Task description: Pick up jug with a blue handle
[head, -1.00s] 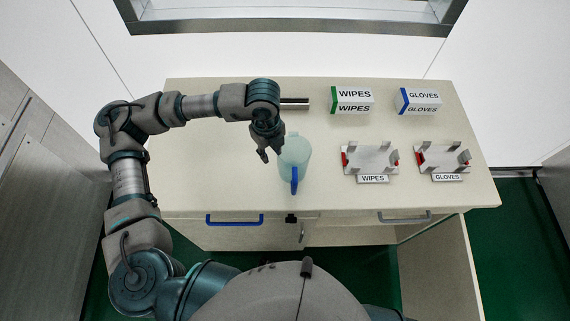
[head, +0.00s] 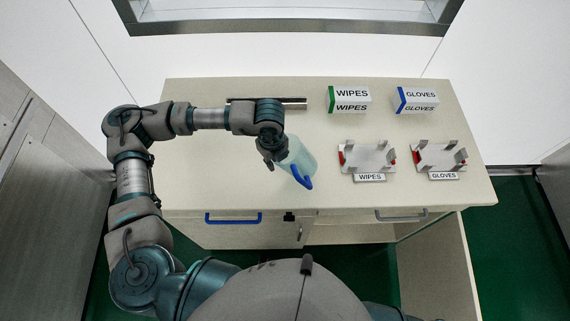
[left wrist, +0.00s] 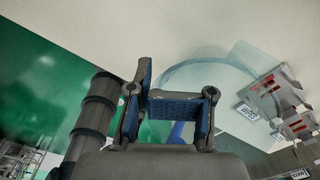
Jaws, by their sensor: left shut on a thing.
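The jug (head: 299,155) is pale, translucent blue-green with a blue handle (head: 303,178) that points toward me and to the right. It is at the middle of the table and appears tilted. My left gripper (head: 268,161) is at the jug's left side, shut on its wall. In the left wrist view, the blue-padded fingers (left wrist: 174,97) are close to the jug's clear wall (left wrist: 215,76), and part of the blue handle (left wrist: 177,132) shows between them. The exact contact and the jug's base are hard to see. My right gripper is not in view.
White boxes marked WIPES (head: 348,99) and GLOVES (head: 415,100) stand at the back right. Metal holders labelled WIPES (head: 367,158) and GLOVES (head: 438,157) are in front of them. A metal bar (head: 290,103) lies behind my gripper. The table's left part (head: 205,165) is clear.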

